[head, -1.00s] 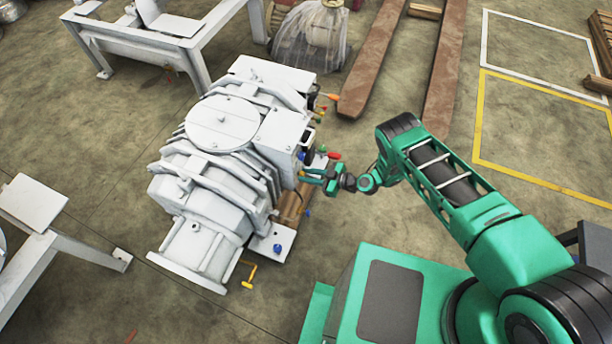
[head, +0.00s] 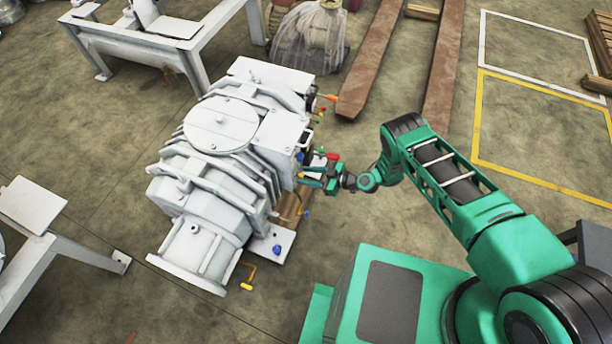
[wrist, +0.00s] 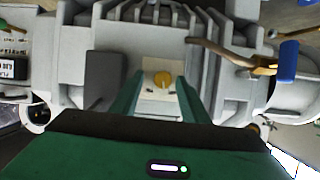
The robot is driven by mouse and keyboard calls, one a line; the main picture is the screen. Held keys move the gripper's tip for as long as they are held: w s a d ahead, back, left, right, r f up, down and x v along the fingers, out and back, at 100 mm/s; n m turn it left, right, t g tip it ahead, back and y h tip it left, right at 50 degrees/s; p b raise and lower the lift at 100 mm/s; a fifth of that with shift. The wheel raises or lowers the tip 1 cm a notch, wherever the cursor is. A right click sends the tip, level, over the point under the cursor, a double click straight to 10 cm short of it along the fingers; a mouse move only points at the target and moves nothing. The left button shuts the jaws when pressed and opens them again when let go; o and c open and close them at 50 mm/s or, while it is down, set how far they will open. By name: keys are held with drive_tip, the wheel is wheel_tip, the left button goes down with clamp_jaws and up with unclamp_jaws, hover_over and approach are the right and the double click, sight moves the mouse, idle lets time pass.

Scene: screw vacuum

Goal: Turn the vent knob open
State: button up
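A round yellow knob (wrist: 162,79) sits on a cream plate (wrist: 150,103) on the vacuum pump's side in the wrist view. I take it as the vent knob. My gripper (wrist: 161,88) is open, with one green finger on each side of the knob; I cannot tell whether they touch it. In the head view my gripper (head: 304,179) is at the right side of the white screw vacuum pump (head: 225,160). A small yellow spot, likely the knob, shows by the fingertips.
A brown pipe with a brass fitting and blue handle (wrist: 288,62) is right of the knob in the wrist view. A grey box (wrist: 104,80) is left of it. In the head view a red handle (head: 333,157) is close to my gripper. A yellow handle (head: 248,274) sticks out below.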

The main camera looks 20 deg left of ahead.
drive_tip(key=v, duration=1)
drive_tip(key=shift+d, duration=0.4)
drive_tip(key=shift+w+r, duration=0.1)
drive_tip(key=shift+r, duration=0.05)
